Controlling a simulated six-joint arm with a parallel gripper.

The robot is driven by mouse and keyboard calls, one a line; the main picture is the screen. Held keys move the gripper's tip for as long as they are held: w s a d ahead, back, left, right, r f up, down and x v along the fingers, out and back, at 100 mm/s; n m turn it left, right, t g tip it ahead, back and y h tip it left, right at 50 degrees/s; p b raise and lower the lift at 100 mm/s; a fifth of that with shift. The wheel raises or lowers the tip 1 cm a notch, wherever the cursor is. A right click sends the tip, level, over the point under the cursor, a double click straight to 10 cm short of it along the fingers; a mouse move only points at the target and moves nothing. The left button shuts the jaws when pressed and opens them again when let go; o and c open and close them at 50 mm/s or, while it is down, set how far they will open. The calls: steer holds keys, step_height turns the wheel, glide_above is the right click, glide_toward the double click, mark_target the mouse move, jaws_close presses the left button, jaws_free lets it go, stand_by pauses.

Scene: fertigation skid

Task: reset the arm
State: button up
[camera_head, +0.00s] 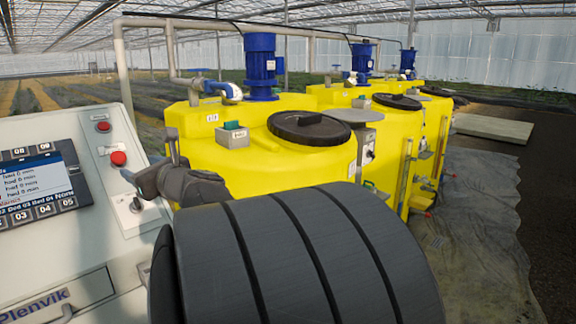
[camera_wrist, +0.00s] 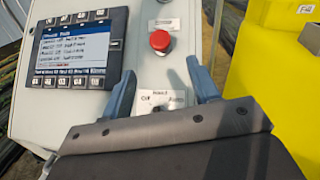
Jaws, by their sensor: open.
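My gripper (camera_wrist: 160,92) shows in the wrist view with its two blue-grey fingers apart and nothing between them. It faces the light grey control panel (camera_wrist: 30,118), close to the selector switch label (camera_wrist: 162,100). In the head view my gripper (camera_head: 130,182) is at the panel's right side, near the rotary switch (camera_head: 135,205). My dark arm link fills the lower middle and hides part of the panel's right edge. Whether the fingers touch the panel cannot be told.
A red emergency button (camera_wrist: 160,41) sits just above the fingers. A display with keys (camera_head: 32,178) is on the panel's left. Yellow tanks (camera_head: 265,165) with blue motors (camera_head: 260,65) stand behind my arm. Grey sheeting (camera_head: 470,220) covers the floor at right.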

glide_toward(121, 161)
steer(key=x, duration=1)
steer(key=shift+w+a, duration=0.1)
steer(key=shift+w, duration=0.05)
steer(key=v, duration=1.7)
steer(key=s+a+r+n+g+h, duration=0.1)
steer(key=s+r+n, duration=0.1)
steer(key=n, duration=0.8)
steer(key=s+a+r+n+g+h, duration=0.1)
steer(key=s+r+n+g, duration=0.1)
steer(key=n, duration=0.8)
steer(key=shift+s+r, duration=0.6)
steer(key=shift+r, duration=0.25)
